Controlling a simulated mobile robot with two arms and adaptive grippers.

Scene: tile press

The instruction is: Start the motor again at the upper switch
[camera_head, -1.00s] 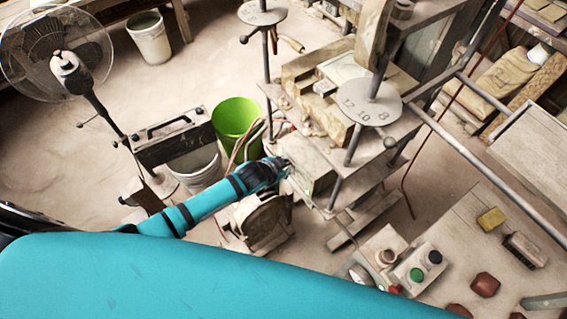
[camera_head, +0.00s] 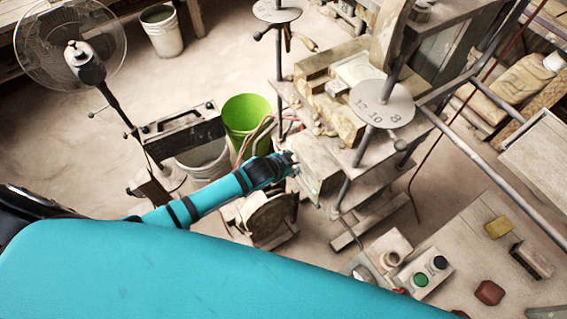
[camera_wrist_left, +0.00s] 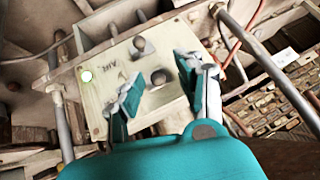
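One knob (camera_wrist_left: 140,44) is farther up in the picture. The other knob (camera_wrist_left: 159,77) shows between my fingers. A small pale round lamp or button (camera_wrist_left: 86,76) is at the panel's left. My left gripper (camera_wrist_left: 156,72) is open and empty in front of the panel; contact cannot be told. In the head view my left gripper (camera_head: 291,163) is at the left edge of the pale box (camera_head: 319,166) on the press frame. My right gripper is not in view.
The press has a numbered disc (camera_head: 381,103) above the box. A motor-like drum (camera_head: 265,213) and green bucket (camera_head: 245,114) stand close by my left forearm. A button box (camera_head: 425,271) sits on the table at lower right. A fan (camera_head: 72,45) stands at left.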

